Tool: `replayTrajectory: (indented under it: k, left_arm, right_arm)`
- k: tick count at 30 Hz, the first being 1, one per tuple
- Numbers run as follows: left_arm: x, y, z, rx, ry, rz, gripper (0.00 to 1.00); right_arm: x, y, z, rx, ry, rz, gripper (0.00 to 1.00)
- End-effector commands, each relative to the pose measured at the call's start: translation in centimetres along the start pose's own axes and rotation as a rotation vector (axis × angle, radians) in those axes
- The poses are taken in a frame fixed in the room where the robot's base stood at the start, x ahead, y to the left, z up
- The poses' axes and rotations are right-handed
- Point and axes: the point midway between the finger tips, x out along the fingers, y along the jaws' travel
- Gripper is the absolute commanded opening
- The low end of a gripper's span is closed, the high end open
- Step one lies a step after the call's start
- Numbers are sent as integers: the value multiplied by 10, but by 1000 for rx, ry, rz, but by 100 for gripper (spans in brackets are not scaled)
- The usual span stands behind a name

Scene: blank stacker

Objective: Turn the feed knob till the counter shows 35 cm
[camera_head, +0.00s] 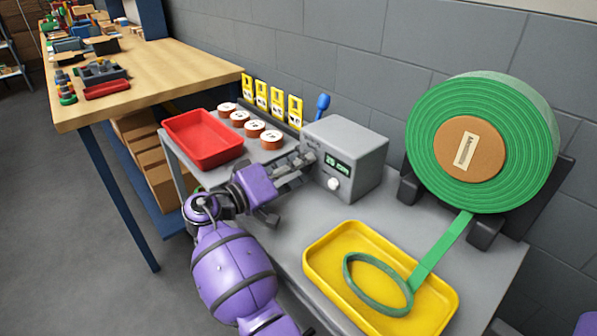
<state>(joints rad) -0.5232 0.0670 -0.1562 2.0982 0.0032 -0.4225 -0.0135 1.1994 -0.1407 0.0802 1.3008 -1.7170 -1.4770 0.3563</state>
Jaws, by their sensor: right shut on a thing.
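The grey feeder box (360,145) stands on the grey bench against the wall. Its counter (337,164) is a small dark display with green characters, too small to read surely; they seem to end in "cm". A round white button or knob (333,184) sits below the display and is free. My right gripper (302,160) reaches the left part of the box's front, its fingers shut on what appears to be the feed knob, which they hide. My left gripper is not in view.
A large green tape roll (482,110) stands right of the box. Its strip runs into a yellow tray (325,288), where a green loop (350,282) lies. A red tray (205,140), copper-coloured discs (254,129) and yellow cards (277,101) are at left.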

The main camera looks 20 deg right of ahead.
Motion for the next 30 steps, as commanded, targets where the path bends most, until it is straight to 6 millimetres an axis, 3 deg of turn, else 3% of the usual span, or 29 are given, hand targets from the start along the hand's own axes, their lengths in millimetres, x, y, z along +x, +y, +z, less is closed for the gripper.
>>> replayTrajectory:
  k: [3,13,14,17,26,30]
  left_arm:
    - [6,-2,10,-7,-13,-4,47]
    - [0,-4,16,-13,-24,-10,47]
    - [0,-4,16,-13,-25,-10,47]
    - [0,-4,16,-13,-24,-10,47]
    - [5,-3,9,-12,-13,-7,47]
    - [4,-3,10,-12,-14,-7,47]
  right_arm:
    - [1,0,2,57,-1,6,5]
    - [1,3,0,73,-2,7,4]
    - [1,3,0,73,-2,8,33]
    - [1,3,0,72,-1,7,46]
    - [0,2,0,70,-1,3,46]
    - [-11,0,0,69,0,1,46]
